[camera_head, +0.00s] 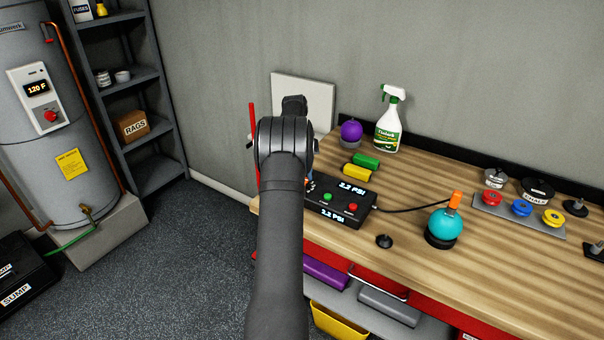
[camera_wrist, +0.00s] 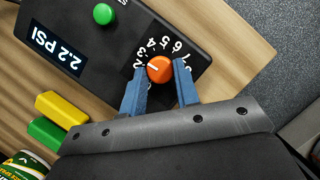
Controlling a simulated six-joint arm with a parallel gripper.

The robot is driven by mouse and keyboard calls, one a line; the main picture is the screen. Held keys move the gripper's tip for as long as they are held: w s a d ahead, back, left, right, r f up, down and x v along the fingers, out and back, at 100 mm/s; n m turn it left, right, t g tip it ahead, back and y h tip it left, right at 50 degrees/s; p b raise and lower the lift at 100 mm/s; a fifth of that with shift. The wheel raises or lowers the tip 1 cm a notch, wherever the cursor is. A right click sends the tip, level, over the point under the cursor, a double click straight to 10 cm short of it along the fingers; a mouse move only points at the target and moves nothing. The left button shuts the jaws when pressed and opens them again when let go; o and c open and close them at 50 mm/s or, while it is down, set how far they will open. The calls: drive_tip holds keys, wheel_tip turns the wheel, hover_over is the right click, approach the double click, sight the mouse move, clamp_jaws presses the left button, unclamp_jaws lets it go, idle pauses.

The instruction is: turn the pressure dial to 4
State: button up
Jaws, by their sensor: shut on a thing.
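The pressure dial (camera_wrist: 161,75) is an orange round knob on a black control box (camera_wrist: 88,20), inside a ring of white numbers. In the wrist view its white pointer line points left, close to the 2. My gripper (camera_wrist: 160,67) is shut on the dial, with one blue finger on each side of it. The box's display (camera_wrist: 55,48) reads 2.2 PSI. In the head view the box (camera_head: 325,215) stands at the bench's left end, showing 2.2 PSI on its top and front. My arm hides the dial there.
The box also has a green button (camera_wrist: 104,14) and a red button (camera_head: 352,207). Green (camera_head: 367,160) and yellow (camera_head: 356,172) blocks lie behind it. A spray bottle (camera_head: 389,120), a purple ball (camera_head: 351,130) and a teal ball (camera_head: 446,224) stand on the wooden bench (camera_head: 420,185).

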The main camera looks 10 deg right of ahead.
drive_tip(key=m, duration=0.2)
drive_tip(key=m+y, duration=0.1)
drive_tip(key=m, duration=0.1)
drive_tip(key=m+y, duration=0.1)
drive_tip(key=m, duration=0.1)
drive_tip(key=shift+d+m+t, duration=0.25)
drive_tip(key=shift+m+t, duration=0.05)
drive_tip(key=shift+t, duration=0.1)
drive_tip(key=shift+y, duration=0.3)
drive_tip(key=o, duration=1)
drive_tip(key=shift+c, duration=0.2)
drive_tip(key=r, duration=0.4)
drive_tip(key=shift+s+d+r, duration=0.3)
drive_tip(key=shift+d+r, duration=0.05)
drive_tip(key=s+d+r, duration=0.6)
drive_tip(key=s+d, duration=0.1)
drive_tip(key=s, duration=0.1)
drive_tip(key=shift+d+r, duration=0.15)
drive_tip(key=shift+d, duration=0.05)
